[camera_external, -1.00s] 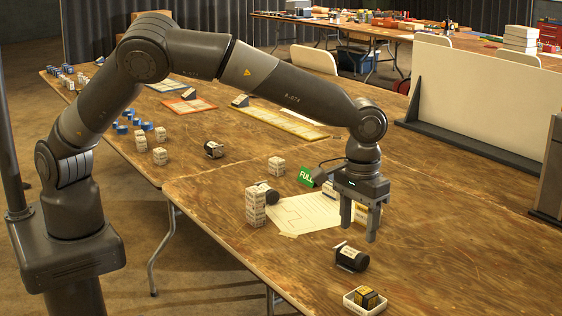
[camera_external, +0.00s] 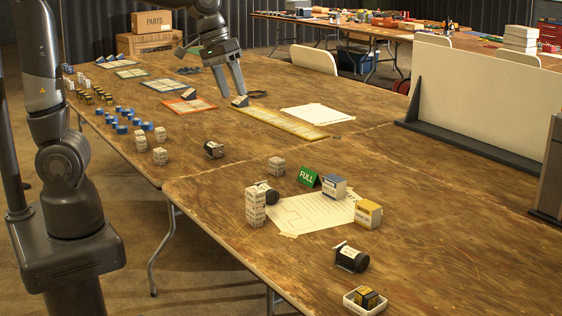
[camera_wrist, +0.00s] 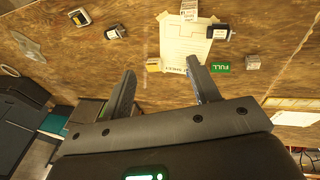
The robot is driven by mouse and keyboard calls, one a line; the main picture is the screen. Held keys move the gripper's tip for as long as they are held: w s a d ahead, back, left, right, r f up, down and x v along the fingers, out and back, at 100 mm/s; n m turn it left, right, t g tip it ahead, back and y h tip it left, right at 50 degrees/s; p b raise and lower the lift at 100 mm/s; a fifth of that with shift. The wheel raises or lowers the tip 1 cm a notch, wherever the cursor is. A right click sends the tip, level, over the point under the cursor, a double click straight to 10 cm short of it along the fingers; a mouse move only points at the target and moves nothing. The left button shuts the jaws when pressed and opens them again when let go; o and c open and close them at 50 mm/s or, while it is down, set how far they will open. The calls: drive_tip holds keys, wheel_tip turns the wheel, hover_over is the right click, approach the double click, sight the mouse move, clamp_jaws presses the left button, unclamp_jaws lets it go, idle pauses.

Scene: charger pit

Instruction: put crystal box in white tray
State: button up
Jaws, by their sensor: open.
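The tray also shows at the upper left of the wrist view (camera_wrist: 71,20). A blue-grey and white box (camera_external: 334,188) and a yellow-and-white box (camera_external: 368,214) stand at the paper sheet's right side. I cannot read their labels or tell which, if any, is the crystal box. My gripper (camera_external: 231,98) is open and empty, over the far table by the yellow mat. Its fingers (camera_wrist: 160,85) are apart in the wrist view.
A stack of white boxes (camera_external: 255,207) and a green FULL sign (camera_external: 309,178) stand around the paper (camera_external: 310,217). A white panel (camera_external: 470,95) stands at the right. The near table's right side is bare.

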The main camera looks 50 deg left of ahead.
drive_tip(key=s+a+f+t+y, duration=0.1)
drive_tip(key=s+a+t+y, duration=0.1)
drive_tip(key=s+a, duration=1)
drive_tip(key=shift+s+m+t+y, duration=0.4)
drive_tip(key=shift+s+t, duration=0.2)
drive_tip(key=shift+s, duration=1.1)
